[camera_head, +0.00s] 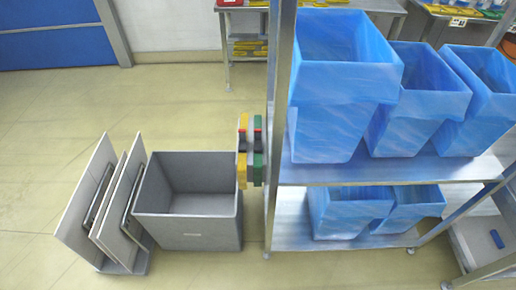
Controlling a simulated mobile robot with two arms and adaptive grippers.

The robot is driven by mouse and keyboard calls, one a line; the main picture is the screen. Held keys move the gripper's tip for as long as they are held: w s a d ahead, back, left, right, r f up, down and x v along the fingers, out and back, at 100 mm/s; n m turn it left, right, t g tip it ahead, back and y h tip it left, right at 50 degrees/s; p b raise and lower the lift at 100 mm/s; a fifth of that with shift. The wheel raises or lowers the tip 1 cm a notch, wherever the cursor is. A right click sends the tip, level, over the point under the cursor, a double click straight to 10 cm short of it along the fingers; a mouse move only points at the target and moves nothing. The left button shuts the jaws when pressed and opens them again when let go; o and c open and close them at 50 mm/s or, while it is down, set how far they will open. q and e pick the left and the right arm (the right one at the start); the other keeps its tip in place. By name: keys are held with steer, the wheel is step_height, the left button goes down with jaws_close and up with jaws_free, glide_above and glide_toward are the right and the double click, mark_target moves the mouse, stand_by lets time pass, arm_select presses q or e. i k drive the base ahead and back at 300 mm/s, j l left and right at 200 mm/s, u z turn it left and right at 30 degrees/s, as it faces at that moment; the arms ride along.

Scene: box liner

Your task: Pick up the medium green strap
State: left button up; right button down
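A green strap (258,170) hangs upright beside the left front post of the metal shelf rack, just right of the grey bin. Red and dark patches show near its upper part. A yellow strap (242,172) hangs next to it on the left, with a grey part between the two. I see one green strap there; I cannot tell its size grade or how it is fixed. Neither of my grippers is in view.
An empty grey bin (187,243) stands on the floor, with upright grey panels (88,200) at its left. The metal rack (390,172) holds blue-lined boxes (330,130) on two levels. A table (365,5) stands behind.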

mark_target(257, 144)
steer(key=i+j, duration=0.35)
steer(key=i+j+u, duration=0.15)
steer(key=i+j, duration=0.2)
steer(key=j, duration=0.2)
